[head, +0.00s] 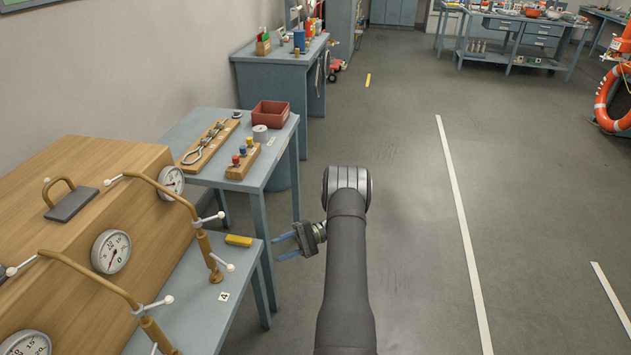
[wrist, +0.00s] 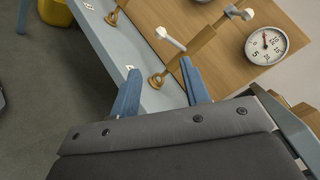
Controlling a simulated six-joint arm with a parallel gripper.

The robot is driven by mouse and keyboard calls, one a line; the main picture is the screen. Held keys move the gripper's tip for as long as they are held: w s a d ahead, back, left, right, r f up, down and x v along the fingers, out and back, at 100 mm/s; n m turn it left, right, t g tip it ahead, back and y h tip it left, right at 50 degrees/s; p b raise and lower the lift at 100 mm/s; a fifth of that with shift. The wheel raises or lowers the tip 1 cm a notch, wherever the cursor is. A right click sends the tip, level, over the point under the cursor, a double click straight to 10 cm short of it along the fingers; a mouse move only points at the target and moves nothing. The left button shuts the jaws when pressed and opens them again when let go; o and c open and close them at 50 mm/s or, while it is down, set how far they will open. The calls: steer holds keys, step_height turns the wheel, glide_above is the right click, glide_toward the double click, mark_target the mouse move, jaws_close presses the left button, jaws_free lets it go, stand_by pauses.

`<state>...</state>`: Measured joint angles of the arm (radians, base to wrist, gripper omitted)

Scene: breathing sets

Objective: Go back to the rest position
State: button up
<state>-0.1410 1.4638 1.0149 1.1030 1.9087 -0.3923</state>
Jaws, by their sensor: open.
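My gripper (head: 279,248) is in the middle of the head view, beside the near blue-grey table (head: 205,300) and to the right of its edge. Its two blue fingers point left and stand apart, with nothing between them. In the wrist view my gripper (wrist: 160,84) shows the same two fingers spread, with the table edge and a brass pipe stand behind them. My dark arm reaches up from the bottom of the head view.
A wooden panel (head: 110,160) with gauges and brass pipes stands on the near table at left. A second table (head: 265,170) holds tools and a red bin (head: 270,114).

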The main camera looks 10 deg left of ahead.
mark_target(228, 269)
steer(key=x, duration=1.6)
steer(key=shift+s+a, duration=0.25)
steer(key=shift+a, duration=0.05)
steer(key=v, duration=1.7)
steer(key=x, duration=1.7)
steer(key=shift+s+a, duration=0.1)
steer(key=shift+s, duration=0.05)
steer(key=shift+s+m+t+y, duration=0.2)
steer(key=shift+m+t+y, duration=0.2)
steer(key=shift+t, duration=0.1)
steer(key=shift+s+a+m+t+y, duration=2)
steer(key=shift+m+t, duration=1.7)
steer(key=shift+t, duration=1.7)
steer(key=d, duration=0.7)
steer(key=shift+s, duration=0.2)
steer(key=shift+o, duration=0.2)
